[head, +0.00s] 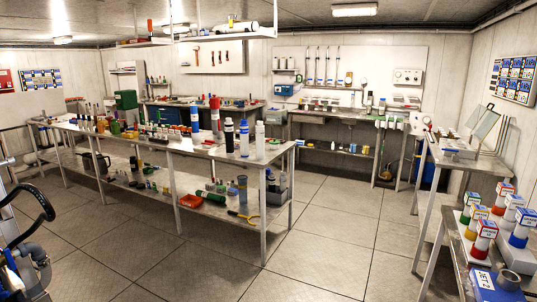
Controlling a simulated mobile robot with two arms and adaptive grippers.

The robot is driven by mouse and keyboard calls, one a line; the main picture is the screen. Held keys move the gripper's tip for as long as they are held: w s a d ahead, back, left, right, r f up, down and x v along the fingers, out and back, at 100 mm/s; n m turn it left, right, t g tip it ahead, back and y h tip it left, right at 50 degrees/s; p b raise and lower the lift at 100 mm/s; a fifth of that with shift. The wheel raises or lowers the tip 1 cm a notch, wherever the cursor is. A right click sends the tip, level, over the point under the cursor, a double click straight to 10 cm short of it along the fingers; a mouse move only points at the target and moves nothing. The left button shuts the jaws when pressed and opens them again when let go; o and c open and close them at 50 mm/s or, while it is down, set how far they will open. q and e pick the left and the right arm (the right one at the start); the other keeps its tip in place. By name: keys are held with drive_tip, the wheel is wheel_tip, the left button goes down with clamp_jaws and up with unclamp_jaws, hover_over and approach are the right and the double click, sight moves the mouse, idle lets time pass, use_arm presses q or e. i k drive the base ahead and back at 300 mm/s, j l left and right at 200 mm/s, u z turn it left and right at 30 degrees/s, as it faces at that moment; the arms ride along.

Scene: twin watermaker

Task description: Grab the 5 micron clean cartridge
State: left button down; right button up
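I cannot pick out the 5 micron clean cartridge for certain, because the labels are too small to read. Neither gripper is in view.
A workbench (340,115) runs along the back wall. A metal table (447,157) stands at right. Black hose (47,205) shows at lower left. The tiled floor (330,235) between the tables is clear.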

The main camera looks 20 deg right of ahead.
sight(260, 129)
drive_tip(key=i, duration=2.35)
